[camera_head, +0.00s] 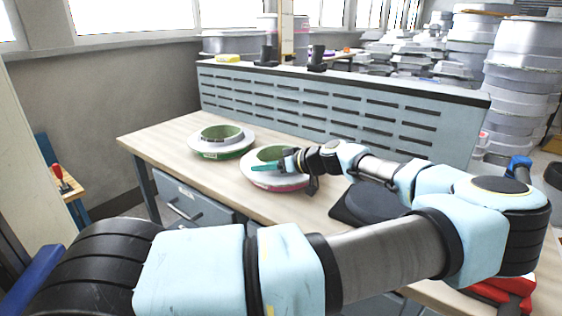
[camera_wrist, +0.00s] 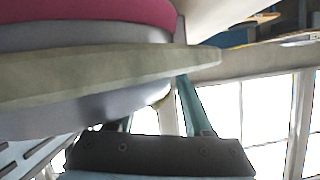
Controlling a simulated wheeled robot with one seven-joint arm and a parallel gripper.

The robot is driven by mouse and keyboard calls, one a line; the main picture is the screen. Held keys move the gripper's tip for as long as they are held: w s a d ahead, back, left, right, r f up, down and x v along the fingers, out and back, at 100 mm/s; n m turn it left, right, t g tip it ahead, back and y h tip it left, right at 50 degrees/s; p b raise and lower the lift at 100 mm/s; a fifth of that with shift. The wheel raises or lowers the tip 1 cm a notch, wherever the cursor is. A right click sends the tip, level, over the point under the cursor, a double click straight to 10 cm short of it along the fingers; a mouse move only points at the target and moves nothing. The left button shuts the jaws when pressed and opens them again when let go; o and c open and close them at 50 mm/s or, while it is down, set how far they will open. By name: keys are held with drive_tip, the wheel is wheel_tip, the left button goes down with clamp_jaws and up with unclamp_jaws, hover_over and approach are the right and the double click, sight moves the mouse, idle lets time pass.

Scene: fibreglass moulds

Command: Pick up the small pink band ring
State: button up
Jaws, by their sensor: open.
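The pink band ring (camera_head: 278,186) is a round mould with a pale flange, a green inside and a pink band low on its side. It sits on the wooden workbench (camera_head: 180,127). My gripper (camera_head: 268,167) is over its near upper side, with a teal finger across the opening. In the wrist view, the ring's pink band (camera_wrist: 90,12), beige flange (camera_wrist: 120,72) and grey collar fill the upper left. My open gripper (camera_wrist: 158,105) shows teal fingers, one right of the collar and one mostly hidden behind it. I cannot tell whether they touch it.
A similar mould with a green band (camera_head: 221,149) stands to the left on the bench. A dark round item (camera_head: 372,203) lies right, under my arm. A slotted blue-grey panel (camera_head: 330,105) closes the bench's back.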

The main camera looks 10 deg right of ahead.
clamp_jaws()
idle(0.3)
drive_tip(key=shift+f, duration=0.1)
idle(1.0)
